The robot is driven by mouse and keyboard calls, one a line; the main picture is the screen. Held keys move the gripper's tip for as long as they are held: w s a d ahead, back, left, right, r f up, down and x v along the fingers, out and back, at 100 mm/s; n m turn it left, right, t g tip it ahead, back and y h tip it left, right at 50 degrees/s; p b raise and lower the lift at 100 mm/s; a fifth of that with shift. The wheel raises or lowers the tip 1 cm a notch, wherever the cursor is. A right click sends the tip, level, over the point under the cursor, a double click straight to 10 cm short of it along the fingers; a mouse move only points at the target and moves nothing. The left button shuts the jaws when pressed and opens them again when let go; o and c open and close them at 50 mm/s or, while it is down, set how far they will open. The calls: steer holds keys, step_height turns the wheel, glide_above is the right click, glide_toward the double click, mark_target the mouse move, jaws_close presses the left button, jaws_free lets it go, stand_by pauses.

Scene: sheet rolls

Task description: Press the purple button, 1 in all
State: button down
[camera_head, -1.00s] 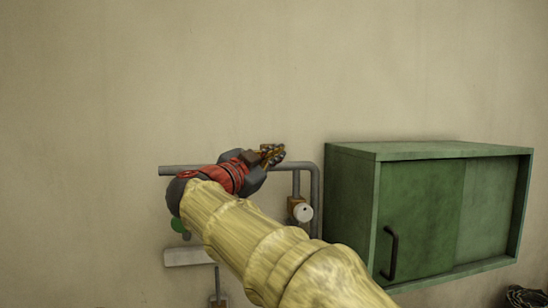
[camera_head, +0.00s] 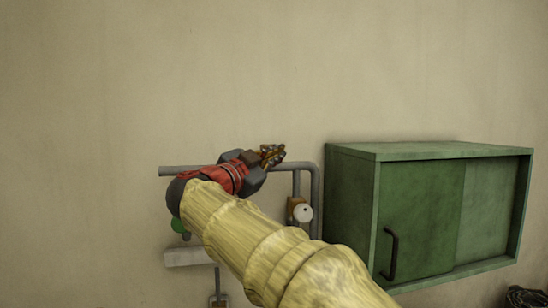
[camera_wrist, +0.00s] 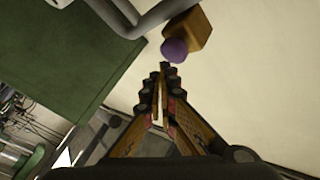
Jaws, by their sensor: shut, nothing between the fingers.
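The purple button (camera_wrist: 174,49) is a small rounded knob on a brown-orange block (camera_wrist: 197,32) on the wall, in the upper middle of the wrist view. My gripper (camera_wrist: 165,72) is shut and empty. Its fingertips appear just below the button in that view; I cannot tell whether they touch it. In the head view my gripper (camera_head: 273,155) is in front of the wall, near the top of a grey pipe, and I cannot make out the purple button there.
A grey pipe (camera_head: 315,195) bends down beside a green cabinet (camera_head: 420,215) with a dark handle, on the right. A white round knob (camera_head: 303,213) on a brown mount sits below my gripper. A green round thing (camera_head: 179,226) and a pale bar (camera_head: 190,257) are at left. The upper wall is clear.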

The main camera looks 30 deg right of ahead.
steer(key=shift+w+b, duration=0.15)
steer(key=shift+b, duration=0.2)
steer(key=shift+w+d+b, duration=0.15)
steer(key=shift+w+b, duration=0.15)
steer(key=shift+b, duration=0.1)
steer(key=shift+w+d+b, duration=0.15)
steer(key=shift+w+b, duration=0.2)
steer(key=shift+w, duration=0.2)
stand_by(0.9)
steer(key=shift+s, duration=0.15)
steer(key=shift+s+a+b, duration=0.25)
steer(key=shift+s+b, duration=0.55)
steer(key=shift+b, duration=0.4)
